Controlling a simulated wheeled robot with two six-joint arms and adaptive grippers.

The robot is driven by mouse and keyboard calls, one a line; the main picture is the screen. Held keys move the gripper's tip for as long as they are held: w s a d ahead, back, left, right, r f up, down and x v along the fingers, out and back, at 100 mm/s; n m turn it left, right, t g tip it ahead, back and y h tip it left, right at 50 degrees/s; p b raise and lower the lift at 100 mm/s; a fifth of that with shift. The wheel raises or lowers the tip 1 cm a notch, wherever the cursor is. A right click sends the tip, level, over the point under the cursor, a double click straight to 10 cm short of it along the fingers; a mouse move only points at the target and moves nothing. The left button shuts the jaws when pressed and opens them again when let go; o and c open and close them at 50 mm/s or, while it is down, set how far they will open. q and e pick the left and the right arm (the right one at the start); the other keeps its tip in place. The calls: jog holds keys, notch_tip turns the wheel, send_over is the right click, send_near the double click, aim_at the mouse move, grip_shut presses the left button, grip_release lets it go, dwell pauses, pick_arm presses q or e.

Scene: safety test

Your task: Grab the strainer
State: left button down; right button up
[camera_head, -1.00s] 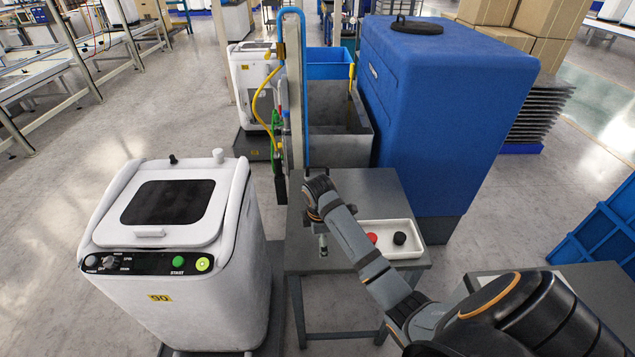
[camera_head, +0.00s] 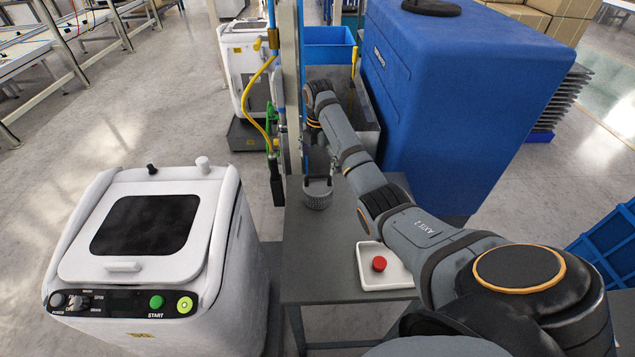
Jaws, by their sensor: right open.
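The strainer (camera_head: 317,196) is a small grey perforated metal basket with a raised handle, upright on the grey table (camera_head: 315,245) near its back left part. My right arm reaches over the table from the lower right. My right gripper (camera_head: 313,145) hangs beyond and above the strainer, near the handle in the picture. It is open; its fingertips are small and dark, so I cannot tell whether they touch the handle. My left gripper is not in view.
A white tray (camera_head: 395,279) with a red knob (camera_head: 379,263) lies on the table, partly behind my arm. A white washer (camera_head: 150,265) stands left. A post (camera_head: 290,90) with hoses rises beside the table's back edge. A big blue tank (camera_head: 470,90) stands behind my arm.

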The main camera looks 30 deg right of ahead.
aim_at(318, 185)
jog(key=shift+s+a+f, duration=0.15)
jog(key=shift+s+f, duration=0.1)
jog(key=shift+f, duration=0.2)
jog(key=shift+s+a+f, duration=0.15)
jog(key=shift+s+f, duration=0.05)
jog(key=shift+f, duration=0.2)
notch_tip(318, 185, down, 3)
jog(key=shift+w+r+p, duration=0.15)
jog(key=shift+p, duration=0.2)
jog(key=shift+w+d+f, duration=0.1)
jog(key=shift+d+f, duration=0.05)
jog(key=shift+f, duration=0.55)
jog(key=f, duration=0.2)
jog(key=f+p, duration=0.1)
jog(key=f, duration=0.1)
jog(key=shift+a, duration=0.2)
jog(key=shift+f, duration=0.2)
jog(key=shift+c, duration=1.1)
jog(key=c, duration=0.8)
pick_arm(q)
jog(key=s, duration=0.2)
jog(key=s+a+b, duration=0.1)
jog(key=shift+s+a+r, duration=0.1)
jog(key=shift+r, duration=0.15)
pick_arm(e)
notch_tip(318, 185, up, 10)
jog(key=shift+r, duration=0.1)
